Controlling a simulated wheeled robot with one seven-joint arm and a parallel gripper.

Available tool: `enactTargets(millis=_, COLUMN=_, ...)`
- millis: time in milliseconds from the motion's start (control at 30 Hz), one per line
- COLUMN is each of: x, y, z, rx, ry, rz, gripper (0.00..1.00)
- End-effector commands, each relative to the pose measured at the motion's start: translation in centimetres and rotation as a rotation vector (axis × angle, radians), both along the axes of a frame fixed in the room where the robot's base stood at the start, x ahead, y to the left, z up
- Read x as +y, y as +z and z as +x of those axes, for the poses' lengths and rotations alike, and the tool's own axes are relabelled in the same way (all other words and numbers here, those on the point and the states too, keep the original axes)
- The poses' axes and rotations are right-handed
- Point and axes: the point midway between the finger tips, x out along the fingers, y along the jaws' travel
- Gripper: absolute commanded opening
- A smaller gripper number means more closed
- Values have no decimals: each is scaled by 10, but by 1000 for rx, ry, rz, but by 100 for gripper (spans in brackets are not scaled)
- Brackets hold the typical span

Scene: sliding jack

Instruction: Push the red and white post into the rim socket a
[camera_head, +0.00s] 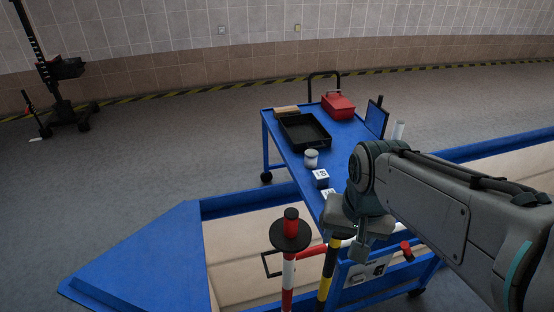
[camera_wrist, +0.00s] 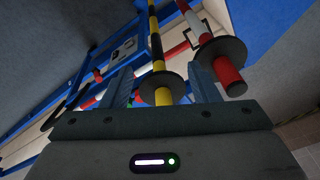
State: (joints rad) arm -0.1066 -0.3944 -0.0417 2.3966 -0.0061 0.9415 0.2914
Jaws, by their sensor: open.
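The red and white post (camera_head: 288,270) stands upright at the lower middle of the head view, with a black disc and a red grip above it. My gripper (camera_wrist: 162,88) is open. A yellow and black post (camera_wrist: 155,45) with a black disc shows between its fingers; I cannot tell whether they touch. I cannot make out rim socket a.
The yellow and black post (camera_head: 327,272) stands close beside the red and white one. A blue cart (camera_head: 337,157) with a black tray (camera_head: 304,132), red box (camera_head: 338,106) and white jar (camera_head: 311,158) is behind. A blue-rimmed pit (camera_head: 240,203) surrounds the posts. Open floor lies left.

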Motion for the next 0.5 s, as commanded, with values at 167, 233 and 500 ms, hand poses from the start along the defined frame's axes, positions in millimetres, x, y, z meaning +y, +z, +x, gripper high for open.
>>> enactTargets(millis=167, x=37, y=35, z=42, rx=95, ry=-271, rz=57, gripper=55)
enactTargets(millis=233, x=52, y=44, z=56, rx=127, ry=-382, rz=65, gripper=55)
enactTargets(millis=500, x=96, y=60, z=89, rx=190, ry=-688, rz=56, gripper=55)
